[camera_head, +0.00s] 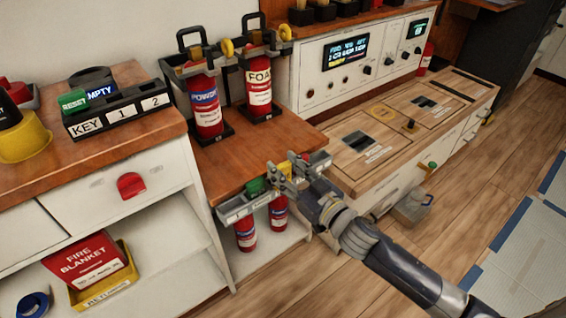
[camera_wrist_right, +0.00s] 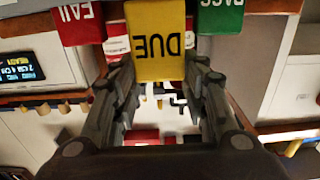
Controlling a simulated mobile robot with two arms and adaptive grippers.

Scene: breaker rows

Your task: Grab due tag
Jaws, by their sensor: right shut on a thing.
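The yellow due tag (camera_wrist_right: 155,42) fills the top middle of the right wrist view, its lettering upside down. My right gripper (camera_head: 288,172) is at the front edge of the wooden counter, over the grey tag holder (camera_head: 240,208). Its two fingers are shut on the due tag, one on each side. The red fail tag (camera_wrist_right: 78,24) is left of it and the green pass tag (camera_wrist_right: 221,17) right of it in the wrist view. I cannot tell whether the due tag is still in the holder. My left gripper is not in view.
Two red extinguishers, powder (camera_head: 205,100) and foam (camera_head: 259,85), stand on the counter behind the gripper. Smaller red extinguishers (camera_head: 246,235) are below the holder. A low wooden-topped cabinet (camera_head: 465,92) is to the right.

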